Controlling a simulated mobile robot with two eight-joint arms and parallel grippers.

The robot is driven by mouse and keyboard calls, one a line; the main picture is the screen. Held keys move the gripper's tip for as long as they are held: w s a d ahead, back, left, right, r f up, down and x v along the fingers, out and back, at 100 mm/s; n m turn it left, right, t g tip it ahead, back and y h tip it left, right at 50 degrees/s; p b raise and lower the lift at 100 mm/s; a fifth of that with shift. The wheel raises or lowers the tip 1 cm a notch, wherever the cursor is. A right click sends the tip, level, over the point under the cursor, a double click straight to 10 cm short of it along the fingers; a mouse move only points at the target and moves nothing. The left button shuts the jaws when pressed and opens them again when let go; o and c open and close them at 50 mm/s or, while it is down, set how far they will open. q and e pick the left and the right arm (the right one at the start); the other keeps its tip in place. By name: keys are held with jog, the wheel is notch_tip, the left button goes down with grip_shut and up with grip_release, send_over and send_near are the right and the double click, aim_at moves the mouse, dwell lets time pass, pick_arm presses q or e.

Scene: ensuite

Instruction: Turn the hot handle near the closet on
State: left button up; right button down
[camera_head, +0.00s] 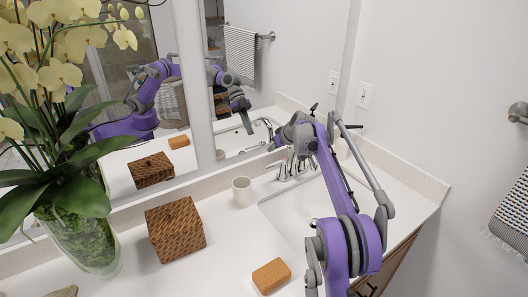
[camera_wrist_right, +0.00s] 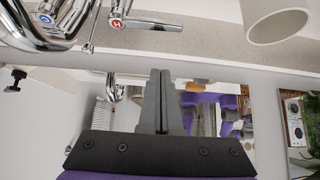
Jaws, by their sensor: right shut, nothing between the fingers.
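The chrome faucet (camera_head: 291,168) stands at the back of the sink, partly covered by my right arm in the head view. The hot handle (camera_wrist_right: 118,23), a chrome lever with a red H mark, is large in the right wrist view, and its lever extends to the right there. The cold handle (camera_wrist_right: 46,18) with a blue mark is left of it. My right gripper (camera_wrist_right: 161,74) is shut and empty, apart from the hot handle; in the head view the gripper (camera_head: 281,145) is above the faucet near the mirror. My left gripper is not in view.
A white cup (camera_head: 242,190) stands left of the sink (camera_head: 292,205). A woven box (camera_head: 176,229), an orange soap bar (camera_head: 271,276) and an orchid vase (camera_head: 82,243) are on the counter (camera_head: 230,262). The mirror (camera_head: 285,60) is close behind the faucet.

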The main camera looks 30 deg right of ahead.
aim_at(270, 165)
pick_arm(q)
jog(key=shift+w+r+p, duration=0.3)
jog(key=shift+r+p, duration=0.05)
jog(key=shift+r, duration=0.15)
pick_arm(e)
jog(key=x, duration=0.7)
jog(key=shift+w+f, duration=0.15)
jog(key=shift+w, duration=0.1)
jog(key=shift+f, duration=0.3)
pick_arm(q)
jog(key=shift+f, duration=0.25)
pick_arm(e)
jog(key=shift+s+f, duration=0.2)
jog(key=shift+s, duration=0.1)
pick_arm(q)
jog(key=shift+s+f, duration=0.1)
pick_arm(e)
jog(key=shift+s, duration=0.4)
pick_arm(q)
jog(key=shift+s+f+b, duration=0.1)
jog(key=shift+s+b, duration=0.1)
jog(key=shift+b, duration=0.15)
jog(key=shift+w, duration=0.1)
pick_arm(e)
jog(key=shift+s+d+f, duration=0.1)
jog(key=shift+s+d, duration=0.05)
jog(key=shift+s, duration=0.95)
